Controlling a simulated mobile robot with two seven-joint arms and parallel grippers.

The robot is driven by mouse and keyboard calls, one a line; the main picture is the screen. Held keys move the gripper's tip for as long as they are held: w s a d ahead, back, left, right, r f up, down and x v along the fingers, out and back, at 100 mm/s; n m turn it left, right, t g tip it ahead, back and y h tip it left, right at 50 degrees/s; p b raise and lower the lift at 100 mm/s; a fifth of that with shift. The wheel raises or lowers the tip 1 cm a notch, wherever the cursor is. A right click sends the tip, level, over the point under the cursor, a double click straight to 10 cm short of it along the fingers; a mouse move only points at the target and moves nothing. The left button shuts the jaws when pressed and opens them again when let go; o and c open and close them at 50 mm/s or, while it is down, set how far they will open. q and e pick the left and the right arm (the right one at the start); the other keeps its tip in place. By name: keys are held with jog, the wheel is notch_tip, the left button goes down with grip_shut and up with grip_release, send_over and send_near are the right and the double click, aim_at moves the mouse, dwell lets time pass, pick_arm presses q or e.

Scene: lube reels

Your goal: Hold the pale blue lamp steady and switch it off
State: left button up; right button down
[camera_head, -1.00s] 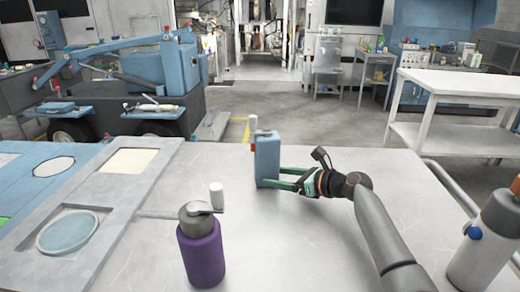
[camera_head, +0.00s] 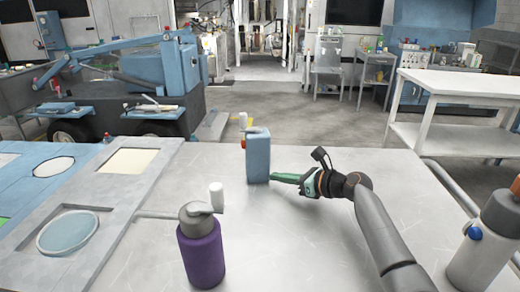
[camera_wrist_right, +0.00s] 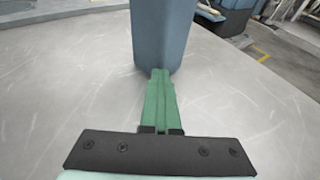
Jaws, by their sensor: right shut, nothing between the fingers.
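The pale blue lamp (camera_head: 258,160) is a tall block standing upright on the grey table. A grey arm lies across its top, a white cylinder rises at its top left, and a small red part shows on its left side. My right gripper (camera_head: 273,178) is shut and empty, low at the lamp's right side. In the right wrist view its green fingers (camera_wrist_right: 160,75) are together and point at the base of the lamp (camera_wrist_right: 162,35); I cannot tell whether they touch it. My left gripper is not in view.
A purple container (camera_head: 202,252) with a grey cap and a white cylinder stands at the table's front. A pale container with a blue knob (camera_head: 475,234) stands at the right edge. A grey panel with recesses (camera_head: 120,193) lies left.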

jog(key=c, duration=1.6)
grip_release()
grip_release()
